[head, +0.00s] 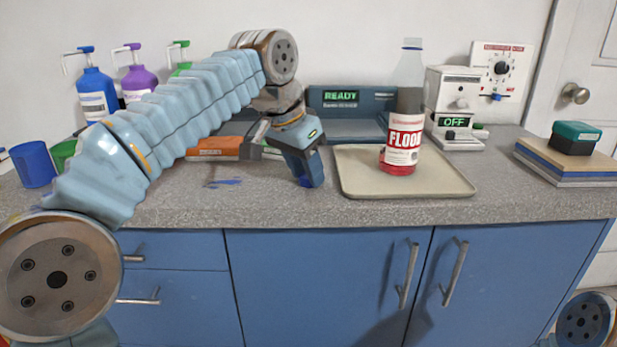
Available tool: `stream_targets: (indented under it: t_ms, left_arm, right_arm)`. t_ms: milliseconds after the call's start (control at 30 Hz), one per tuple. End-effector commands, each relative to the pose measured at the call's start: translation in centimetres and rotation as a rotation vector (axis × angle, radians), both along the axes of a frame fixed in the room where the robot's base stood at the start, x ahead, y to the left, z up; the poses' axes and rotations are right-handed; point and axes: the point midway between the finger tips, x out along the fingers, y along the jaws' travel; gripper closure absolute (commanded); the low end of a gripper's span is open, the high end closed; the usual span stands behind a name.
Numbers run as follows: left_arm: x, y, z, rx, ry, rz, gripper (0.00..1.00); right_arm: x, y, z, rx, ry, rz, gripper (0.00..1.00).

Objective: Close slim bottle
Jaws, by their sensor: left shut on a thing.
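The slim bottle (401,135) stands upright on the beige tray (358,185), right of centre. It has a white and red label reading FLOOD, red contents at the base and a clear upper part. Its narrow neck ends in a pale band at the top; I cannot tell whether that is a cap. My left gripper (311,183) points down over the counter, just left of the tray and apart from the bottle. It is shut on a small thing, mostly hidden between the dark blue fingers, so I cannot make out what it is. My right gripper is out of view.
Blue and purple pump bottles (95,95) and a blue cup (33,164) stand at the left. A READY device (342,97) is behind the tray, with an OFF device (454,105) to its right. Stacked boards (565,160) lie far right. The front counter is mostly clear.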

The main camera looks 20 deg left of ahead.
Motion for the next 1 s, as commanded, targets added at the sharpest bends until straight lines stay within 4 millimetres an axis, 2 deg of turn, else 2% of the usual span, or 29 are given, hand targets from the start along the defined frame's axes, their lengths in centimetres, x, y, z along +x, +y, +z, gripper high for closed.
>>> stream_targets:
  t_ms: [367,467,567,833,1000]
  left_arm:
    - [0.0,0.0,0.5,0.000,-0.001,0.000,0.92]
    - [0.0,0.0,1.6,-0.001,-0.002,0.000,0.92]
    - [0.1,-0.1,3.6,-0.001,-0.003,0.000,0.92]
    - [-4.3,-2.8,9.7,-0.002,-0.004,-0.005,0.92]
    - [-8.0,-5.0,11.1,-0.001,-0.003,-0.005,0.92]
  right_arm:
    - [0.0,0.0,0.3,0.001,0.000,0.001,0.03]
    - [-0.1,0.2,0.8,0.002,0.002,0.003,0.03]
    - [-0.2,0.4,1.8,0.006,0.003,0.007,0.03]
    - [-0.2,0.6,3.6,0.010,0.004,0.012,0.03]
    - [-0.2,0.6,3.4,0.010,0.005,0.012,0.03]
